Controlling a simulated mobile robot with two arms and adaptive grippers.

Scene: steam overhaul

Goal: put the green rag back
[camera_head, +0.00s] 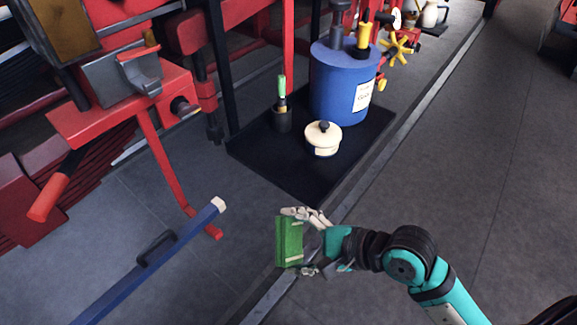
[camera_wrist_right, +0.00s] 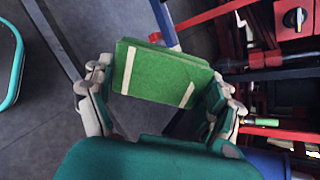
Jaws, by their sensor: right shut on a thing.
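The green rag (camera_head: 289,241) is a folded, block-like green cloth with pale stripes. My right gripper (camera_head: 306,240) is shut on it and holds it up in the air in the head view, over the floor in front of the black mat. In the right wrist view the rag (camera_wrist_right: 160,75) sits between the two fingers of the right gripper (camera_wrist_right: 160,98), one finger at each side. My left gripper is not in view.
A black mat (camera_head: 250,148) carries a blue drum (camera_head: 338,90), a cream lidded pot (camera_head: 323,139) and a dark cup (camera_head: 282,119) with a green-handled tool. A red vise stand (camera_head: 120,105) and a blue bar (camera_head: 160,260) are at left. Floor at right is clear.

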